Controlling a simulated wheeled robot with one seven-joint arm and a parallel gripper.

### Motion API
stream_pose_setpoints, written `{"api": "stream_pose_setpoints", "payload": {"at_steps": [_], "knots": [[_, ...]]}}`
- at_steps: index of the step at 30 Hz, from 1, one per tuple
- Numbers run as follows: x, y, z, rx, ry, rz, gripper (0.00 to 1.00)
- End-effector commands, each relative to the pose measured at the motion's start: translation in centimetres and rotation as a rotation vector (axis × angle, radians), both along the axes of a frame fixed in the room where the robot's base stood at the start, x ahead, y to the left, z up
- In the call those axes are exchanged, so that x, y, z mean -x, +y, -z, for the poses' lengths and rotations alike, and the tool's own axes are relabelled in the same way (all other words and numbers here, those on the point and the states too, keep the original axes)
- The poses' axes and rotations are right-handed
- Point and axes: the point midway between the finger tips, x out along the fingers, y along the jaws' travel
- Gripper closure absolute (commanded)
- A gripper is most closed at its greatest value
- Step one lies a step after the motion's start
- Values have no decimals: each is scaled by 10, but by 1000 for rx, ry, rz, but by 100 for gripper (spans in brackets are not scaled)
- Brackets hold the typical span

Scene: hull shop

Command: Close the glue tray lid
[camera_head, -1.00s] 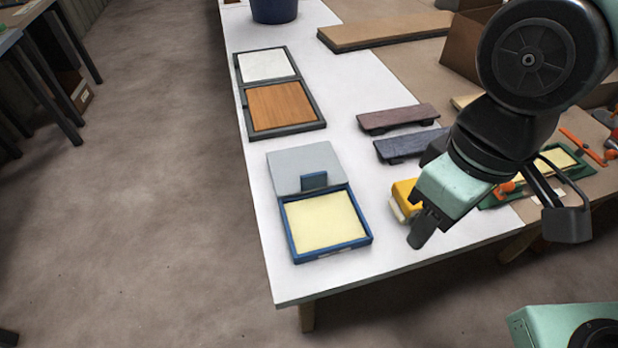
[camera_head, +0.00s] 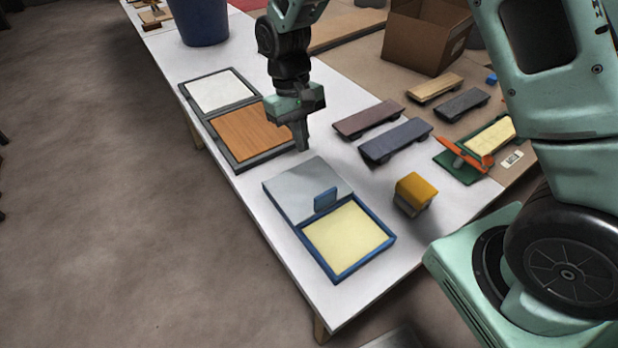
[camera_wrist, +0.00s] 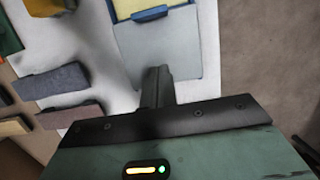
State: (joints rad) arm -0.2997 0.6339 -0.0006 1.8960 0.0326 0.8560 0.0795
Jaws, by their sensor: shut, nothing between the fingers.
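The glue tray is a blue-framed box (camera_head: 384,247) with a pale yellow inside, near the table's front corner. My gripper (camera_head: 304,148) is shut and empty, pointing down just behind the lid's far edge. The fingers (camera_wrist: 158,72) overlap the lid's near edge in the wrist view; I cannot tell whether they touch.
A framed board with white and brown panels (camera_head: 252,133) lies left of my gripper. Two dark blocks (camera_head: 395,141) (camera_head: 367,119) lie to the right. A yellow-topped block (camera_head: 416,190) stands right of the tray. A blue bin (camera_head: 200,22) and cardboard box (camera_head: 425,38) stand farther back.

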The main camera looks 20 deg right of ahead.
Motion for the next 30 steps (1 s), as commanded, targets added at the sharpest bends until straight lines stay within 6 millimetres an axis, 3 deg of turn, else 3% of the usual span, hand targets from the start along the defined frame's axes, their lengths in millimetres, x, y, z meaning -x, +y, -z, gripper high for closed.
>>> {"api": "stream_pose_setpoints", "payload": {"at_steps": [12, 19, 30], "knots": [[23, -4, 79, 1, 5, 0, 100], [53, -10, 76, -1, 2, -2, 100], [59, -11, 77, -1, 0, -2, 100]]}}
